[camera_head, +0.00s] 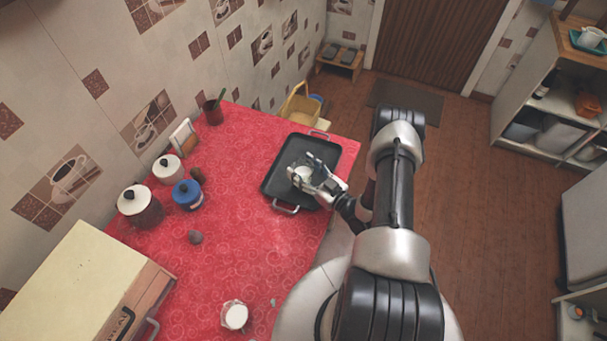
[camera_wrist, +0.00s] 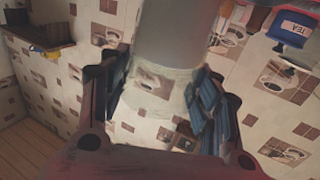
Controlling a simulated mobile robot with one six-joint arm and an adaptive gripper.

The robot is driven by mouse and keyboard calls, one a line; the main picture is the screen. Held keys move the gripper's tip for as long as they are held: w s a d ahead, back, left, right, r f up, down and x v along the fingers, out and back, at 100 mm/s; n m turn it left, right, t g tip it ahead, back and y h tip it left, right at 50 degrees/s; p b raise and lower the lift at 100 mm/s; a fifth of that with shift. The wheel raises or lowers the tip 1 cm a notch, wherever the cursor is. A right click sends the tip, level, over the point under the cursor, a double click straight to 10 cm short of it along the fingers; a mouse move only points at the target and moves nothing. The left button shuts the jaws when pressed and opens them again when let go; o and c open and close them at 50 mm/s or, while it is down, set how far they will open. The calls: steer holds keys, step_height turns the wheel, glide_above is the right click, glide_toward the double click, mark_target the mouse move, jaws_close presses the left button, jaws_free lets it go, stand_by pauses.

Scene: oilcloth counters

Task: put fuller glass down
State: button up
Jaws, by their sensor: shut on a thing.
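My gripper (camera_head: 309,170) is shut on a glass (camera_head: 302,175) over the dark tray (camera_head: 276,192) on the red counter. In the wrist view the held glass (camera_wrist: 172,42) stands between the two fingers of my gripper (camera_wrist: 160,92). Its upper part in that view looks filled with something pale grey, and its lower part is clear. I cannot tell whether its base touches the tray. A second glass (camera_head: 235,317) with white contents stands on the counter near the front edge, well away from my gripper.
The red counter (camera_head: 245,255) has free room between the tray and the second glass. A brown cup (camera_head: 213,113) stands at the back.

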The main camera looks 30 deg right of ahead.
steer(key=shift+f, duration=1.25)
steer(key=shift+f+b, duration=0.15)
steer(key=shift+b, duration=0.2)
steer(key=o, duration=1.4)
steer(key=shift+o, duration=0.2)
